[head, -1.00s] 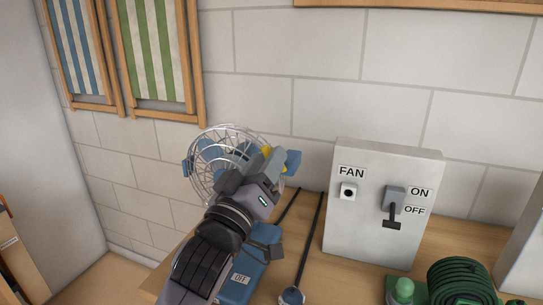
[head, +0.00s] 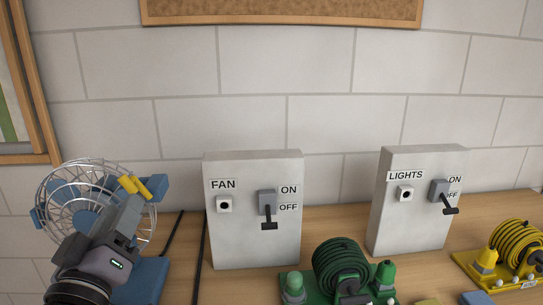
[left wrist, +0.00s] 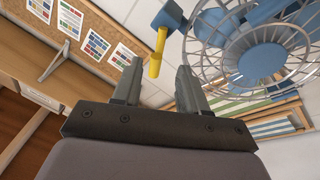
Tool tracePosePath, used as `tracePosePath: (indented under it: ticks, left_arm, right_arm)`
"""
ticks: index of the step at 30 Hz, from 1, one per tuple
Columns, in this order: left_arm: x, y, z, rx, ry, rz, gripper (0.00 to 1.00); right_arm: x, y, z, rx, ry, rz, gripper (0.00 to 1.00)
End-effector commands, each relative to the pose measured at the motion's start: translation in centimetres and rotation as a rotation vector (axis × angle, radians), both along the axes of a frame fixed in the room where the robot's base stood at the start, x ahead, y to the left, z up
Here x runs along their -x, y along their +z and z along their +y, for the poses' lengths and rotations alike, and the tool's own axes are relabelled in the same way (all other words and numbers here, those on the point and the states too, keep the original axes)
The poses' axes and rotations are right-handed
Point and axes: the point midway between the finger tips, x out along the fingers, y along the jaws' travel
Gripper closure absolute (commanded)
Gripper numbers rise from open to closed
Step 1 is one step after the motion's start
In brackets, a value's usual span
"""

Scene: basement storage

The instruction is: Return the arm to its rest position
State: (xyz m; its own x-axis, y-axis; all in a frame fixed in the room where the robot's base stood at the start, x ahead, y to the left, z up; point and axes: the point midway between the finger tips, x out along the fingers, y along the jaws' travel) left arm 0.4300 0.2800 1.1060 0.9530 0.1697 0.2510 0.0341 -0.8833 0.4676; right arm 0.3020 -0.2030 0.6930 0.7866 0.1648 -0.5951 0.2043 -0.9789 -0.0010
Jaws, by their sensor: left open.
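My left gripper (head: 122,208) is at the lower left of the head view, in front of a fan with a wire cage (head: 72,168) and blue parts. The fan cage (left wrist: 262,50) is at the upper right there. In the head view, yellow pieces (head: 138,187) show just past the fingers; I cannot tell if they touch. The arm hides part of the fan. My right gripper is out of view.
A FAN switch box (head: 228,243) and a LIGHTS switch box (head: 396,226) stand on the wooden bench (head: 185,287). Their levers point down. A cork board (head: 285,10) hangs above.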

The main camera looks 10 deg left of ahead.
Motion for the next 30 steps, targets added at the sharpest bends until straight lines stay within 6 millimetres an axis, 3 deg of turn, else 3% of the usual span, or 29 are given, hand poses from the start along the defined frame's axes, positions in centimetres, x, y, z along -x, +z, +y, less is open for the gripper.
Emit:
tracePosePath:
  ticks: [2,5,9,12,18,24,30]
  left_arm:
    - [-0.1,-2.9,-0.1,-0.024,0.005,0.116,0.57]
    - [0.6,-8.9,-0.4,-0.089,0.001,0.359,0.57]
    - [4.1,-18.5,-1.5,-0.219,-0.075,0.762,0.57]
    - [7.3,-23.2,-2.4,-0.299,-0.155,0.980,0.57]
    - [13.6,-29.0,-3.8,-0.421,-0.332,1.292,0.57]
    - [20.0,-32.5,-4.9,-0.518,-0.532,1.530,0.57]
    - [17.4,-33.8,-5.4,-0.523,-0.507,1.409,0.57]
  right_arm:
    - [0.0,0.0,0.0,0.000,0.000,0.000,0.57]
    - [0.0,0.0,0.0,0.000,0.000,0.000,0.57]
    - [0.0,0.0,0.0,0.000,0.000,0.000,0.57]
    - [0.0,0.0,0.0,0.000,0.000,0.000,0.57]
    - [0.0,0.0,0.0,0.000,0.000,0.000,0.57]
    - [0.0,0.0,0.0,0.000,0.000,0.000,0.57]
    - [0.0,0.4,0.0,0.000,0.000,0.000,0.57]
